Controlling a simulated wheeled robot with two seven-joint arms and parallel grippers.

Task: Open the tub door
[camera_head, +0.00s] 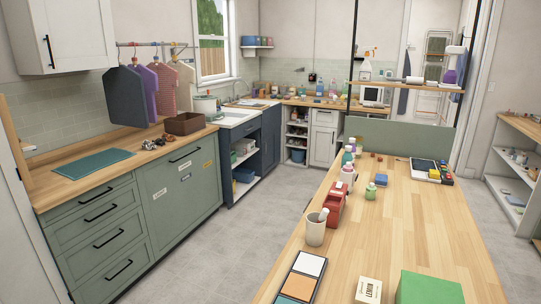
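Neither of my grippers is in view. No thing is plainly a tub door here. A wide green front panel (180,206) with small labels and a black bar handle (185,155) is set below the wooden counter at the left. The panel looks shut, flush with the green drawers (105,226) beside it. Whether it is the tub door, I cannot tell. A pale round vessel (205,104) stands on the counter near the white sink (240,112).
A long wooden table (415,225) fills the right foreground, with a white cup (316,230), bottles and boxes on it. The grey tiled floor (215,250) between table and cabinets is clear. Clothes (128,95) hang above the left counter. Open shelves (515,170) stand at right.

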